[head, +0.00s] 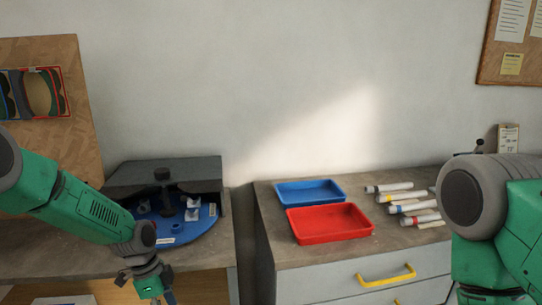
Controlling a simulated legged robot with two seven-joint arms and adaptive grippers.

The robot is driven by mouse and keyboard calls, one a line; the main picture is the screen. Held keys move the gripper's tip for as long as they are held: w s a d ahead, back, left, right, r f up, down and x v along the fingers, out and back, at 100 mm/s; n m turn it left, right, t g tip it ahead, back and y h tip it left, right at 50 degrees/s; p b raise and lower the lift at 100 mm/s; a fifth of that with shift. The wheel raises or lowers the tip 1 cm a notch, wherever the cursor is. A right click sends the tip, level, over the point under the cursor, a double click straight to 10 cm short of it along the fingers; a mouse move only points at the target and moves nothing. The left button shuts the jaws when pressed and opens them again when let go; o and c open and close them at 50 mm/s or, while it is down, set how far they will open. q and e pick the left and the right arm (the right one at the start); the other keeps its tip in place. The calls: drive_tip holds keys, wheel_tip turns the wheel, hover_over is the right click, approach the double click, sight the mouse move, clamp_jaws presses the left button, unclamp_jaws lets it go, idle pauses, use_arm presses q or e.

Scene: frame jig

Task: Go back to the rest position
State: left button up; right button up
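My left arm comes in from the left in green and grey, and passes in front of the left workbench. My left gripper (163,294) points down at the bottom edge, in front of the bench. Only a small dark part of it shows, so I cannot tell its opening or whether it holds anything. My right arm shows at the right edge, with a large grey joint and green links running down. My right gripper is out of view.
A blue round jig (200,227) with a dark housing (205,172) stands on the left bench. A blue tray (310,191), a red tray (330,222) and several white tubes (410,207) lie on the right cabinet (300,252). A gap separates the two surfaces.

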use_arm(q)
drive_tip(key=s+d+f+n+b, duration=0.2)
drive_tip(key=s+d+f+n, duration=0.15)
drive_tip(key=s+f, duration=0.65)
drive_tip(key=s+a+f+n+y+b, duration=0.1)
drive_tip(key=s+n, duration=0.3)
drive_tip(key=s, duration=0.4)
drive_tip(key=s+a+f+n+t+y+b, duration=0.1)
drive_tip(key=s+a+f+n+b, duration=0.1)
drive_tip(key=s, duration=0.5)
drive_tip(key=s+a+f+n+t+b, duration=0.1)
drive_tip(key=s+a+f+n+b, duration=0.1)
drive_tip(key=s+n, duration=0.4)
drive_tip(key=s+a+f, duration=0.1)
drive_tip(key=s, duration=0.1)
drive_tip(key=shift+s+a+y+b, duration=0.25)
drive_tip(key=shift+s+y+b, duration=0.05)
drive_tip(key=shift+s+y, duration=0.1)
drive_tip(key=shift+w+d, duration=0.1)
drive_tip(key=shift+d, duration=0.1)
